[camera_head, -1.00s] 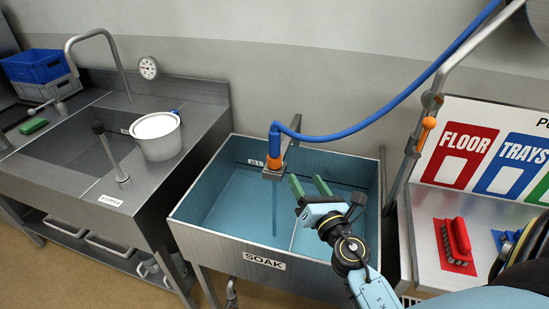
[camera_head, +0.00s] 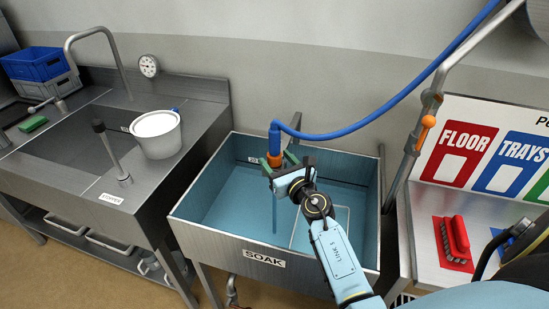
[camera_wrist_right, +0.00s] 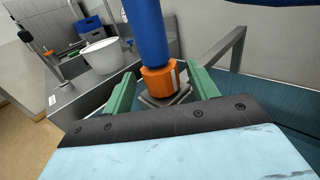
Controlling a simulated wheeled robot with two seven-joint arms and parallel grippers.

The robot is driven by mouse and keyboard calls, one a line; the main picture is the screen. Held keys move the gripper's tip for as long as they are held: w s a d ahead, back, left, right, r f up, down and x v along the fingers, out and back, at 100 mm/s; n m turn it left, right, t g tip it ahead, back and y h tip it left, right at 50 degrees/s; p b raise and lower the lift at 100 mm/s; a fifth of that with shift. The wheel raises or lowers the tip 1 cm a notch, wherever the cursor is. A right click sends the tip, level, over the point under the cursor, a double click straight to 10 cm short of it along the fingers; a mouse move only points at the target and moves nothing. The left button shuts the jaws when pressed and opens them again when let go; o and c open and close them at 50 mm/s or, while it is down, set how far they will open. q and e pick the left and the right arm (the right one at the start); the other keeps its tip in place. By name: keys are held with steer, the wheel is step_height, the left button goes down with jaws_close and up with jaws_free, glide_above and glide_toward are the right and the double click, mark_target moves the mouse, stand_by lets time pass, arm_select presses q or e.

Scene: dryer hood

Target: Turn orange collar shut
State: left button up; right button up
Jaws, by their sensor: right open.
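The orange collar (camera_wrist_right: 159,82) sits at the lower end of the thick blue hose (camera_wrist_right: 147,35), above a grey metal bracket over the SOAK sink. A white mark shows on its side. In the head view the collar (camera_head: 274,160) is partly hidden by my right gripper (camera_head: 277,165). In the right wrist view my right gripper (camera_wrist_right: 163,88) is open, with one green finger on each side of the collar. I see a gap at both fingers; contact is not visible. My left gripper is not in view.
The blue SOAK sink (camera_head: 255,257) holds water below the collar. The hose arcs up to the right, near a metal pipe with an orange lever (camera_head: 426,130). A white bucket (camera_head: 157,136) stands on the left counter. A red brush (camera_head: 457,236) lies at right.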

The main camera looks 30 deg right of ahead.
steer(key=shift+w+d, duration=0.1)
steer(key=shift+w, duration=0.9)
steer(key=c, duration=1)
